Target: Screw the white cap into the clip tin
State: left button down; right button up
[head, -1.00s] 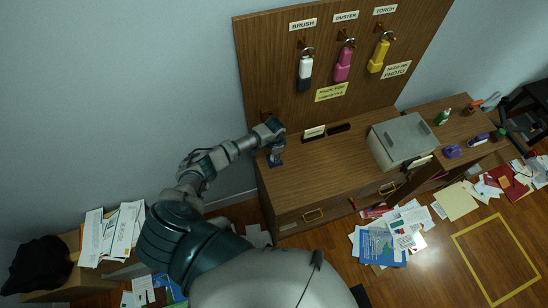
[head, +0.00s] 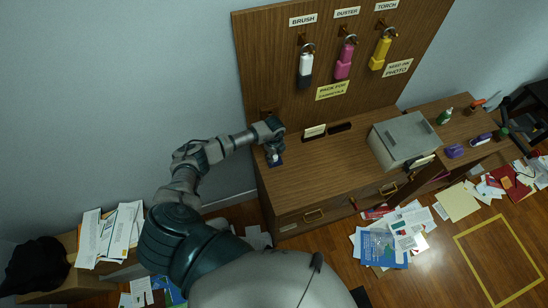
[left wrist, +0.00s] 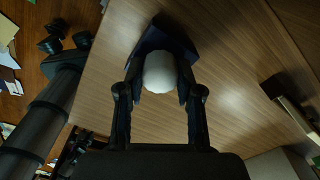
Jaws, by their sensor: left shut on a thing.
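My left gripper (head: 273,143) is over the left end of the wooden desk, pointing down. In the left wrist view its two fingers (left wrist: 159,92) are closed on the sides of a round white cap (left wrist: 160,72). In the head view the cap is a small pale spot under the gripper. The dark blue clip tin (left wrist: 166,37) stands on the desk directly behind the cap as seen from the wrist. It also shows in the head view (head: 277,162). The cap hides the tin's opening, so I cannot tell whether its thread is engaged. My right gripper is not recognisable in either view.
The wooden desk (head: 325,171) has clear room right of the tin. A slotted holder (head: 315,131) stands at the back, and a grey box (head: 403,139) farther right. A tall board (head: 330,50) with hanging tags rises behind. Papers (head: 385,246) lie on the floor.

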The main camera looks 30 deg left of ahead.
pick_arm(q)
jog(key=m, duration=0.2)
jog(key=m+b, duration=0.1)
jog(key=m, duration=0.1)
jog(key=shift+a+f, duration=0.1)
jog(key=shift+f, duration=0.15)
jog(key=m+b, duration=0.1)
jog(key=m, duration=0.2)
jog(key=shift+s+m, duration=0.1)
jog(key=shift+m, duration=0.2)
jog(key=c, duration=0.7)
grip_release()
jog(key=shift+r, duration=0.1)
